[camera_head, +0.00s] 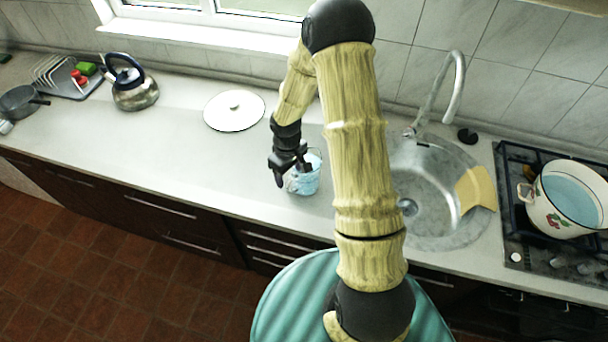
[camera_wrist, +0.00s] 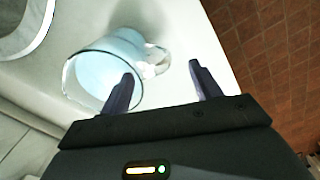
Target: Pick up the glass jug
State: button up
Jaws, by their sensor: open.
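The glass jug (camera_head: 306,182) stands on the counter left of the sink, clear with a light blue look. In the wrist view the jug (camera_wrist: 100,62) shows its round rim toward the lower left and its handle toward the right. My gripper (camera_head: 290,172) is at the jug's left side in the head view, pointing down. In the wrist view my gripper (camera_wrist: 161,72) is open. Its left finger overlaps the jug's edge and its right finger is beyond the handle, so the handle appears between the fingertips. I cannot tell whether a finger touches the glass. My arm partly covers the area beside the jug.
The sink (camera_head: 430,190) with a tap is to the right, and a white pot (camera_head: 568,198) is on the stove. A kettle (camera_head: 134,92) stands far left. The counter's front edge is close.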

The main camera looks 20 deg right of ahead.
aim_at(290, 180)
jog(key=shift+f, duration=0.75)
jog(key=shift+d+f+p, duration=0.15)
jog(key=shift+f+p, duration=1.15)
jog(key=shift+f, duration=1.3)
grip_shut()
jog(key=shift+r, duration=0.1)
